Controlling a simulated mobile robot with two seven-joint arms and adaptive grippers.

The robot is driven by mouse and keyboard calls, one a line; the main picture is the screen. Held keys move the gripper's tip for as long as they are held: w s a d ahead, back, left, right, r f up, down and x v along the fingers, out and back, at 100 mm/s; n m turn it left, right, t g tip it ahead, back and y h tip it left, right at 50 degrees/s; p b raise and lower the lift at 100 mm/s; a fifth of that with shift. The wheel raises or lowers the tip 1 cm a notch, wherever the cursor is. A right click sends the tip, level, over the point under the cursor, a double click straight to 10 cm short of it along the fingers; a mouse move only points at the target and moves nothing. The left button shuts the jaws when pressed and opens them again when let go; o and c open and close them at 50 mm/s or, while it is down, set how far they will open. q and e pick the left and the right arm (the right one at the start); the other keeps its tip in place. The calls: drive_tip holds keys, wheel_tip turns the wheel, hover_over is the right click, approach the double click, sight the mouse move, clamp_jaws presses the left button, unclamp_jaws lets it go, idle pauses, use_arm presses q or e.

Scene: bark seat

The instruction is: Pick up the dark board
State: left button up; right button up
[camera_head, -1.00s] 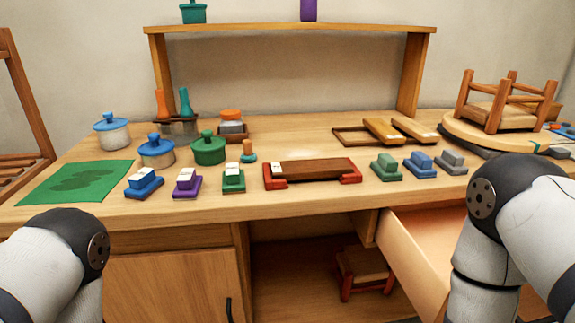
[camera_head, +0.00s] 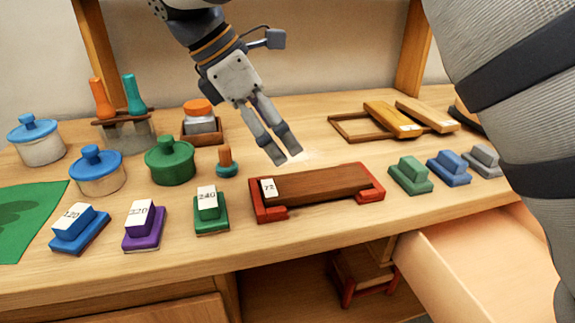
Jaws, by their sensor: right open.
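The dark board (camera_head: 322,184) is a long dark brown slab near the table's front edge. It lies across a red holder (camera_head: 271,213) with raised ends, and a white label reading 72 is at its left end. My right gripper (camera_head: 287,157) hangs from the top of the view, above and behind the board's left part. Its two fingers point down and slightly right, close together with a narrow gap. They hold nothing and appear apart from the board. My left gripper is not in view.
Blue, purple and green blocks (camera_head: 210,211) with labels stand left of the holder. Green, blue and grey blocks (camera_head: 410,175) stand right. An open drawer (camera_head: 480,260) juts out below right.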

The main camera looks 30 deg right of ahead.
sight(314, 181)
drive_tip(key=x, duration=1.2)
drive_tip(key=shift+s+d+r+p, duration=0.1)
drive_tip(key=shift+d+r+p, duration=0.15)
drive_tip(key=shift+p, duration=0.1)
drive_tip(key=c, duration=1.4)
